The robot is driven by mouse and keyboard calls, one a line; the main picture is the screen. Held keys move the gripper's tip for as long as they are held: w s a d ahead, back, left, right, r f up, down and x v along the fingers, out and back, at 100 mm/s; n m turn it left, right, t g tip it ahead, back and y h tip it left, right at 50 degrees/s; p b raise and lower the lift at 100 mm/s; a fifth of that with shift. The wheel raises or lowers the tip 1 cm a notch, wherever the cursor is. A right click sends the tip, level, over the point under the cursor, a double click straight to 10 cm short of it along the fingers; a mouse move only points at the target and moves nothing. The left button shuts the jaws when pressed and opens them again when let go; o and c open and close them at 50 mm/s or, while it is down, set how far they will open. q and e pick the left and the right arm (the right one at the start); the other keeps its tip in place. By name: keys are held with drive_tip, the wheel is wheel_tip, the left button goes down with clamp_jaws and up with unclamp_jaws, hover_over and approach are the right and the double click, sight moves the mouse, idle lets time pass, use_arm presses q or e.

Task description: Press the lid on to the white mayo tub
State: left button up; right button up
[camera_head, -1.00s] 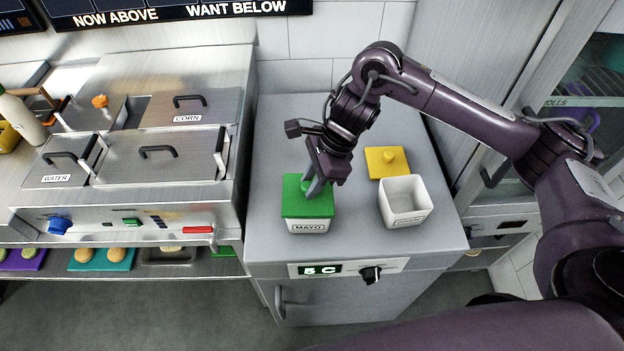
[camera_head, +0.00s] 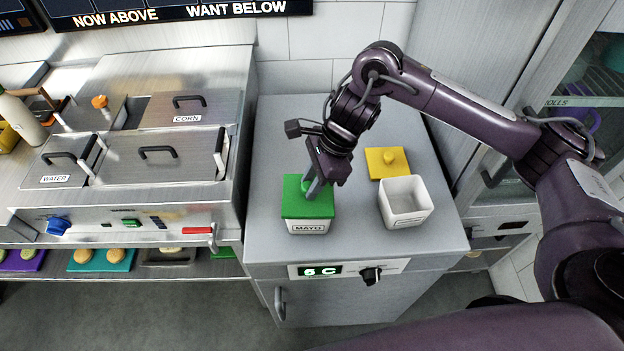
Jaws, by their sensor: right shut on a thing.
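The white tub labelled MAYO (camera_head: 309,227) stands upright on the grey counter top. The green lid (camera_head: 297,208) sits on the tub and covers its top, looking level. My right gripper (camera_head: 308,194) reaches down from above and is shut on the lid's green knob, which its fingers partly hide. I cannot tell from this view whether the lid is fully seated. My left gripper is not in view.
An open white tub (camera_head: 404,205) stands to the right, with a yellow lid (camera_head: 386,164) lying behind it. The grey counter (camera_head: 270,150) is clear behind the mayo tub. A steel unit with lidded wells (camera_head: 155,155) stands to the left.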

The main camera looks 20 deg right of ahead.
sight(324, 190)
drive_tip(key=shift+f, duration=0.25)
drive_tip(key=shift+b, duration=0.6)
idle(1.4)
drive_tip(key=shift+f+b, duration=0.7)
drive_tip(key=shift+b, duration=0.1)
idle(0.4)
drive_tip(key=o, duration=1)
drive_tip(key=shift+o, duration=0.2)
drive_tip(key=shift+r, duration=0.1)
drive_tip(key=shift+p+v, duration=2.7)
drive_tip(key=shift+v, duration=0.75)
